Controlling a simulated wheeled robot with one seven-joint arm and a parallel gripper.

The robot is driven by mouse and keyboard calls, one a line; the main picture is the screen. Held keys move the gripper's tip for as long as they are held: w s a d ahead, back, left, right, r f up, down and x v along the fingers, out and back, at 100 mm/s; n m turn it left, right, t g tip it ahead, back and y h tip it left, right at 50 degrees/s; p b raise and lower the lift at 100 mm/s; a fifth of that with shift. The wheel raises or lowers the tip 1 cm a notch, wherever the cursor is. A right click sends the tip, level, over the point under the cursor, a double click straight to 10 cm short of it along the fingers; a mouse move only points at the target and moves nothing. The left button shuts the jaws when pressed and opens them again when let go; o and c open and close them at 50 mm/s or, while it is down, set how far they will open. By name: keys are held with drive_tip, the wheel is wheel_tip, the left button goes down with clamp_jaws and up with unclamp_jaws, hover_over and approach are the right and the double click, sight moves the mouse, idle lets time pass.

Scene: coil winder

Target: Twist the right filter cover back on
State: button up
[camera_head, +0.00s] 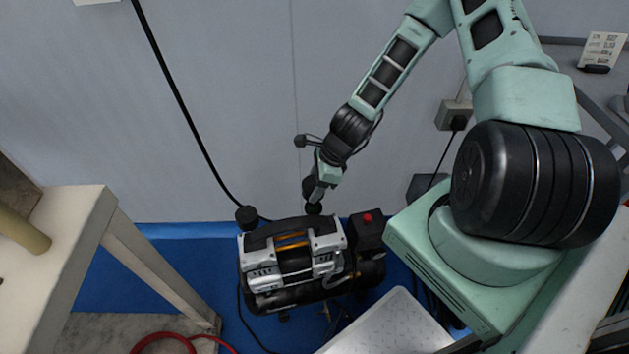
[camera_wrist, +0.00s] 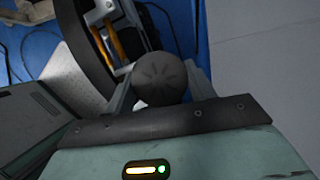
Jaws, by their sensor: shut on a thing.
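The right filter cover (camera_wrist: 160,78) is a round dark cap with radial grooves on its face. It sits between the two fingers of my gripper (camera_wrist: 160,85) in the wrist view, and the gripper is shut on it. In the head view the cover (camera_head: 314,208) is a small black knob below my gripper (camera_head: 316,195), at the right end of the compressor's (camera_head: 290,262) top. I cannot tell whether it touches its seat. The left filter cover (camera_head: 246,217) stands at the compressor's left top corner.
A black box with a red button (camera_head: 367,218) stands right of the compressor. A table (camera_head: 75,215) is at the left, a grey wall (camera_head: 240,100) behind. A red hose (camera_head: 170,337) lies at the front, and a metal plate (camera_head: 390,325) is at the front right.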

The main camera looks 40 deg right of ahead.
drive_tip(key=n+g, duration=0.1)
drive_tip(key=n, duration=0.1)
drive_tip(key=n+p, duration=0.1)
drive_tip(key=n, duration=0.2)
drive_tip(key=shift+w+g, duration=0.15)
drive_tip(key=shift+g, duration=0.25)
drive_tip(key=shift+f+n+g, duration=0.1)
drive_tip(key=shift+n+g, duration=0.2)
drive_tip(key=shift+n, duration=0.5)
drive_tip(key=shift+d+f+n, duration=0.1)
drive_tip(key=shift+f+n, duration=0.15)
drive_tip(key=shift+n, duration=0.15)
drive_tip(key=shift+f+y+b, duration=0.3)
drive_tip(key=shift+f+b, duration=1.1)
drive_tip(key=shift+b, duration=0.1)
drive_tip(key=shift+f+b, duration=0.8)
drive_tip(key=shift+f, duration=0.75)
